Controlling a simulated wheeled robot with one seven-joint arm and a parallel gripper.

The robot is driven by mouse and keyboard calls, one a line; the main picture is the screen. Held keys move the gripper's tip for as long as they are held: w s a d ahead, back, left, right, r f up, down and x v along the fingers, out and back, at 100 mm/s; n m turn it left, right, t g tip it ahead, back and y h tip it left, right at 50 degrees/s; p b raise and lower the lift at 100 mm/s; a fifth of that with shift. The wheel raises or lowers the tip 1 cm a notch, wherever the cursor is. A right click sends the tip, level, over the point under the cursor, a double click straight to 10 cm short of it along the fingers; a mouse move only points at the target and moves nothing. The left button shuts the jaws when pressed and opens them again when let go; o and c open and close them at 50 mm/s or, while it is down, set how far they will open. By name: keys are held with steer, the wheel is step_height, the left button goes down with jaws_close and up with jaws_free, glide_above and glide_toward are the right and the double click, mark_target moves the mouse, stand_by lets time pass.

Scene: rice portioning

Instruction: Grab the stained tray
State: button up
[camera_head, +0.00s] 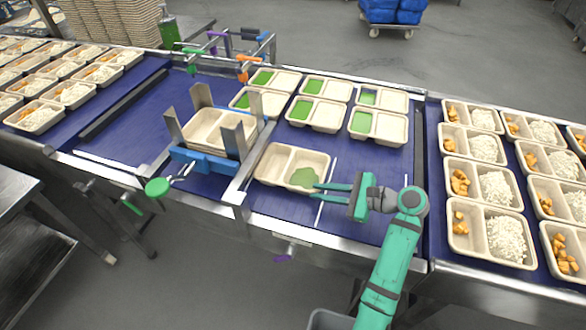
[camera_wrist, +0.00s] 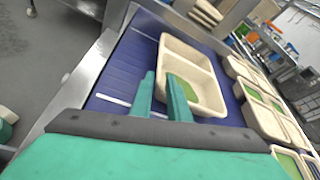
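The stained tray (camera_head: 272,163) is a beige two-compartment tray on the blue belt, at the front of the middle section. An irregular green patch (camera_head: 303,178) lies in its right compartment, by the near right rim. The tray also shows in the wrist view (camera_wrist: 203,52), with the green patch partly hidden by a finger. My gripper (camera_head: 319,190) is at the tray's right end, its fingers pointing left. In the wrist view my gripper (camera_wrist: 162,80) shows two green fingers apart, with a gap at the tray's near edge. I cannot tell whether they touch the tray.
Several trays with neat green portions (camera_head: 316,113) stand just behind. A metal guide frame with blue bar (camera_head: 205,161) holds empty trays (camera_head: 208,133) on the left. Trays of rice and orange cubes (camera_head: 489,226) fill the right belt.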

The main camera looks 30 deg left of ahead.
mark_target(283, 187)
steer(key=x, duration=0.3)
steer(key=shift+w, duration=0.1)
steer(key=x, duration=0.6)
steer(key=shift+s+a+f, duration=0.1)
steer(key=shift+s+a, duration=0.1)
steer(key=shift+s, duration=0.05)
jaws_close()
